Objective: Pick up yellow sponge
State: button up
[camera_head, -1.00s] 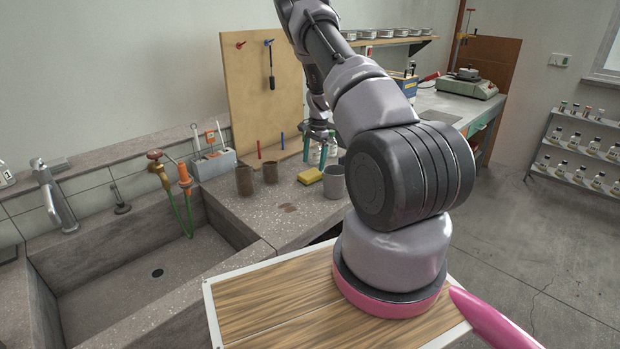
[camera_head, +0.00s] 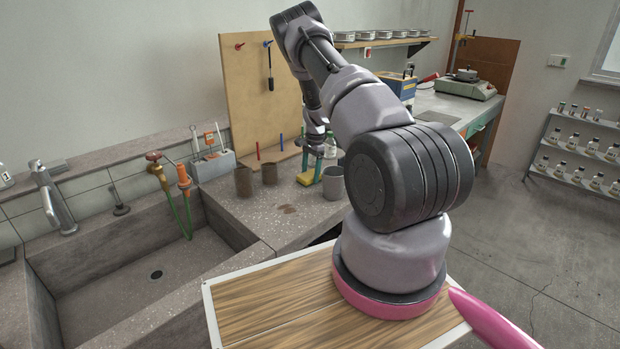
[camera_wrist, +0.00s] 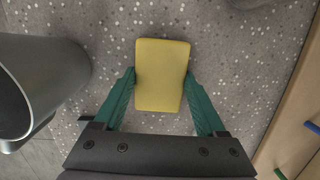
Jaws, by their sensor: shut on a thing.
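The yellow sponge (camera_wrist: 161,75) is a flat rounded block on the speckled grey bench top. In the wrist view it sits between the two green fingers of my gripper (camera_wrist: 160,88), which touch its left and right sides. My gripper (camera_head: 309,178) is shut on the sponge. In the head view the sponge (camera_head: 306,181) is partly hidden by the fingers and seems to be at bench level; I cannot tell whether it is lifted.
A grey cup (camera_head: 333,184) stands just right of the sponge, and its rim is close in the wrist view (camera_wrist: 75,60). Two brown cups (camera_head: 244,181) stand to the left. A pegboard (camera_head: 262,90) rises behind. The sink (camera_head: 150,285) lies at left.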

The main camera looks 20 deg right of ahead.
aim_at(310, 174)
notch_tip(310, 174, up, 10)
dwell(0.5)
